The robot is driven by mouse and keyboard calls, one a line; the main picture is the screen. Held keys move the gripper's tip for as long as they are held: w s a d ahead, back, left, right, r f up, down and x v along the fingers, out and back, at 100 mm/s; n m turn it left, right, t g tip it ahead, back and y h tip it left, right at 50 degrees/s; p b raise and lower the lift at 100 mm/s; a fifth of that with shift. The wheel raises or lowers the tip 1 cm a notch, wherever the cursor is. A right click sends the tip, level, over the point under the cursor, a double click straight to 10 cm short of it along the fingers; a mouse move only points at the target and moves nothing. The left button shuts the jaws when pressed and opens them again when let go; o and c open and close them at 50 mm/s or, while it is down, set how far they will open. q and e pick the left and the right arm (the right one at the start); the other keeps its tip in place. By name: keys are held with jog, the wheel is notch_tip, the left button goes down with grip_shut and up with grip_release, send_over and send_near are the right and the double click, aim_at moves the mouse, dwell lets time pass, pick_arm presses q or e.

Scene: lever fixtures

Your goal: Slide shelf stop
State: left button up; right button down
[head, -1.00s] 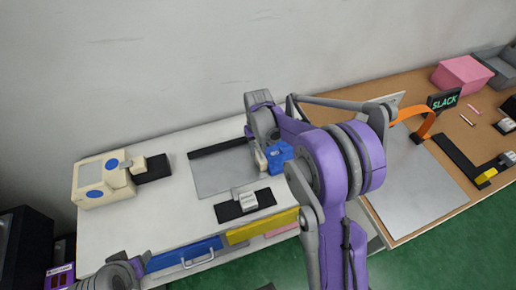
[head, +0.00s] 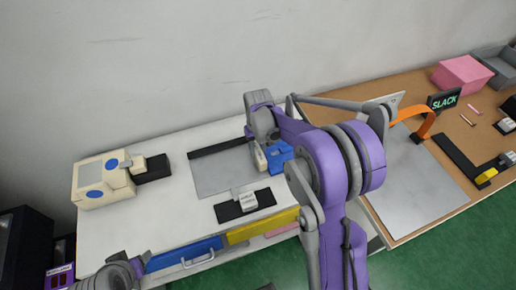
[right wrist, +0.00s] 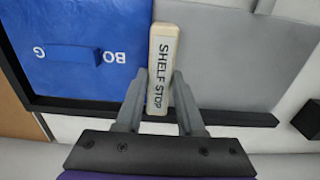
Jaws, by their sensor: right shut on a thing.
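The shelf stop (right wrist: 163,68) is a cream bar with black "SHELF STOP" lettering. It stands between the two fingers of my right gripper (right wrist: 160,103), which is shut on it. In the head view the bar (head: 260,158) shows beside a blue piece (head: 279,156), with my right gripper (head: 262,146) above, partly hidden by its own arm. In the right wrist view the bar lies between a blue panel (right wrist: 80,70) on the left and a grey plate (right wrist: 235,65) on the right. Part of my left arm shows at the lower left; its jaw state is unclear.
A black rail (head: 217,147) edges the grey plate on the white bench (head: 180,215). A cream box with blue discs (head: 103,178) stands at the left. A black base with a pale block (head: 246,203) lies in front. The wooden table (head: 455,115) at right holds other fixtures.

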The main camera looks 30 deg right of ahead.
jog(key=a, duration=0.7)
jog(key=w+a+b, duration=0.1)
jog(key=a, duration=0.6)
jog(key=w+a+b, duration=0.1)
jog(key=a, duration=0.6)
jog(key=shift+w+a, duration=0.15)
jog(key=shift+a, duration=0.1)
pick_arm(q)
jog(key=shift+s+d+f, duration=0.1)
jog(key=shift+s+f, duration=0.2)
jog(key=shift+f, duration=0.5)
jog(key=shift+s+f, duration=0.25)
jog(key=shift+f, duration=0.5)
pick_arm(e)
jog(key=shift+a, duration=0.5)
jog(key=c, duration=0.9)
grip_release()
jog(key=o, duration=0.4)
jog(key=shift+w+a, duration=0.1)
jog(key=shift+a, duration=0.05)
